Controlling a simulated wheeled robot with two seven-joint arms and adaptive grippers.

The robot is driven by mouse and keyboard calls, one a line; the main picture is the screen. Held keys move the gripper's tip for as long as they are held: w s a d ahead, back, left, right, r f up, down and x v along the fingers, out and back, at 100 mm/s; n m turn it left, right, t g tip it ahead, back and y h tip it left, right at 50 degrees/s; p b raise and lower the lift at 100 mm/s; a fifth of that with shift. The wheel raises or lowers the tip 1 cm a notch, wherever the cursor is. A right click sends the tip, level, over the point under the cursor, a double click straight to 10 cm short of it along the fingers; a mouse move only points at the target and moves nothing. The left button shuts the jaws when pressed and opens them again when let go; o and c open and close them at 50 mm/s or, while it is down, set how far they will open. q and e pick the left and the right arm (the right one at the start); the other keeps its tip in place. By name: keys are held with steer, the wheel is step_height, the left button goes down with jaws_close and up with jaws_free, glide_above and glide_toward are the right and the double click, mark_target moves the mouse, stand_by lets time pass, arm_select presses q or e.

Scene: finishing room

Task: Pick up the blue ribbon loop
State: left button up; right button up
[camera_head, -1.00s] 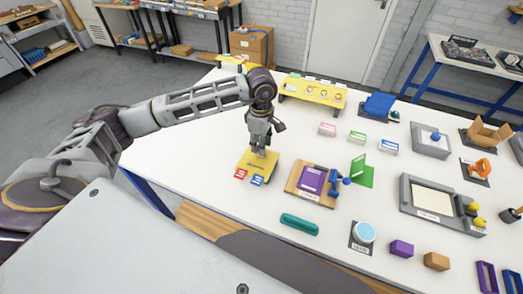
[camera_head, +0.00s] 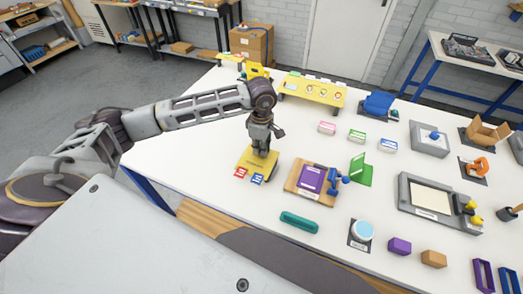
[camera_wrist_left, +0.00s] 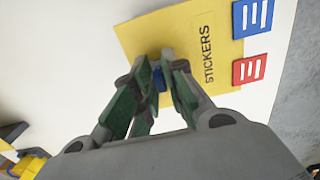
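My left gripper (camera_head: 260,150) points down over the yellow pad (camera_head: 249,162), which reads STICKERS in the left wrist view (camera_wrist_left: 181,25). In that view its two green-padded fingers (camera_wrist_left: 156,66) lie close together on either side of a small blue piece (camera_wrist_left: 158,77). Most of this piece is hidden by the fingers, so I cannot tell its whole shape or whether both pads touch it. Printed red (camera_head: 241,173) and blue (camera_head: 257,180) patches lie at the pad's near edge. A dark blue rectangular loop (camera_head: 509,283) also lies at the lower right. My right gripper is out of view.
A board with a purple panel (camera_head: 311,179) and a blue clamp-like part stands right of the pad. A teal bar (camera_head: 299,222) lies in front. A yellow rack (camera_head: 311,94) stands behind. White table left of the pad is clear.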

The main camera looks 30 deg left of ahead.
arm_select(q)
jaws_close()
steer(key=shift+r, duration=0.1)
steer(key=shift+r, duration=0.15)
steer(key=shift+r+b, duration=1.05)
steer(key=shift+r, duration=3.7)
